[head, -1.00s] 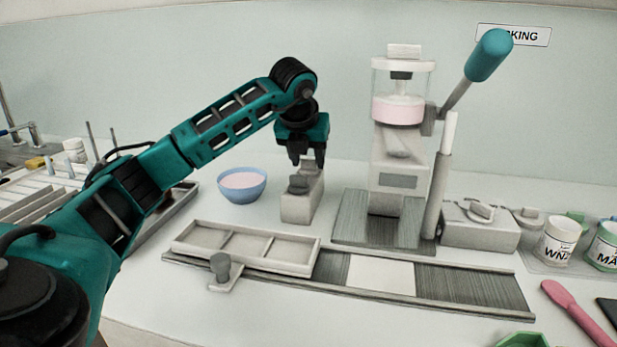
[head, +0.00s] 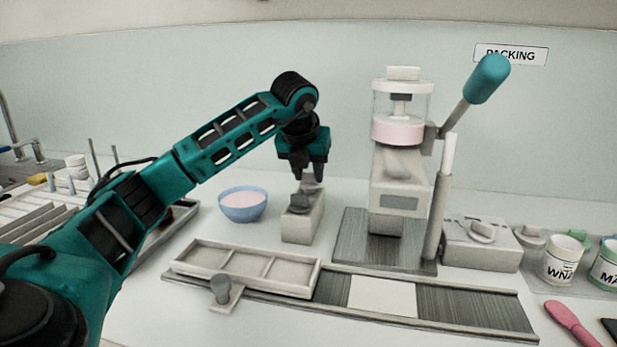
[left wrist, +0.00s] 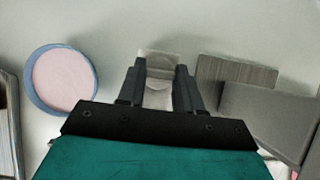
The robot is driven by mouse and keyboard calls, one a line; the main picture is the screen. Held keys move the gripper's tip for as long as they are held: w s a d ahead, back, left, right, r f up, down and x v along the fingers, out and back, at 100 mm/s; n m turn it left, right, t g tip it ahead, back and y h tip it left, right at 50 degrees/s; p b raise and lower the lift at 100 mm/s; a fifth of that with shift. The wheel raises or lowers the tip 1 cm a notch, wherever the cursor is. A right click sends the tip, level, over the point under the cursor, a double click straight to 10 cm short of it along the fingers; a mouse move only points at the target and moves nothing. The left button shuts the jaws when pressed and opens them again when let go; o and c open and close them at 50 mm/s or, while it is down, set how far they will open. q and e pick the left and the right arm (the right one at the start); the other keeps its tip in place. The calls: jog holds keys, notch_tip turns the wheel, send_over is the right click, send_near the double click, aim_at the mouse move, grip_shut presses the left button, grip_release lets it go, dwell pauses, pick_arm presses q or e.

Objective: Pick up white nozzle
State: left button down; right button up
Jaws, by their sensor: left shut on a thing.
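My left gripper (head: 309,178) points down over a small pale block-shaped holder (head: 302,228). It is shut on a small whitish piece, the white nozzle (head: 311,187), which sits between the fingertips just at the top of the holder. I cannot tell whether the nozzle is clear of the holder. A grey rounded piece (head: 298,203) is on the holder's near side. In the left wrist view the two fingers flank the pale nozzle (left wrist: 159,75), whose lower part is hard to make out. My right gripper is not in view.
A blue bowl of pink cream (head: 243,206) stands left of the holder. A press with a teal-handled lever (head: 400,190) stands to the right. A compartment tray (head: 235,270) and a rail (head: 470,300) lie in front. Jars (head: 562,260) stand far right.

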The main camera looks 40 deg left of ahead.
aim_at(309, 185)
pick_arm(q)
notch_tip(309, 185, up, 19)
jog(key=p, duration=0.4)
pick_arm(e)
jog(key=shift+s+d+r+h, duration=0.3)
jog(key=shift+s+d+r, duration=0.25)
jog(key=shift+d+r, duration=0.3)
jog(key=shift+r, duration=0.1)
pick_arm(q)
jog(key=shift+d+p, duration=0.1)
jog(key=shift+p, duration=0.2)
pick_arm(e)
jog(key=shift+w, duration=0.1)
